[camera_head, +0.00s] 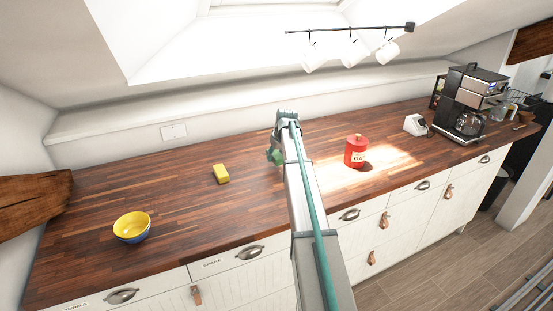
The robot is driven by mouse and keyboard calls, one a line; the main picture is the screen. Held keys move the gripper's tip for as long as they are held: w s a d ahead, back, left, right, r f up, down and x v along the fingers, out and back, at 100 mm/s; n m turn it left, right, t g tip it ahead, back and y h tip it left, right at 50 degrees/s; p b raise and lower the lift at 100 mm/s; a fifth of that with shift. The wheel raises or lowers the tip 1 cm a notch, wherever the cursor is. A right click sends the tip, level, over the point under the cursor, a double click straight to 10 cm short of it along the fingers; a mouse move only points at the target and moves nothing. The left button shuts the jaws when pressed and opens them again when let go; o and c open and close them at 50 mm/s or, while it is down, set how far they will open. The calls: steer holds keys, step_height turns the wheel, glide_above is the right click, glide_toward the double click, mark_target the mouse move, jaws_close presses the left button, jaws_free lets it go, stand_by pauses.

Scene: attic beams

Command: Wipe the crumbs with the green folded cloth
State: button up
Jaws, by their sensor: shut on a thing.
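My gripper (275,154) is at the far end of my arm, low over the middle of the wooden worktop. It is small and partly hidden by my arm. A small patch of green at its tip appears to be the green folded cloth (278,160), held in the jaws. I cannot tell whether the cloth touches the worktop. I cannot make out any crumbs; they may be too small to see or hidden behind my arm.
On the wooden worktop (185,205), a yellow sponge (221,174) and a yellow-and-blue bowl (132,227) lie left of my arm. A red canister (356,151) stands to the right. Farther right are a white appliance (415,125) and a coffee machine (470,104). Mugs (351,53) hang above.

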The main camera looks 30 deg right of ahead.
steer(key=shift+r+p, duration=0.6)
steer(key=shift+r, duration=1.1)
steer(key=shift+d, duration=0.1)
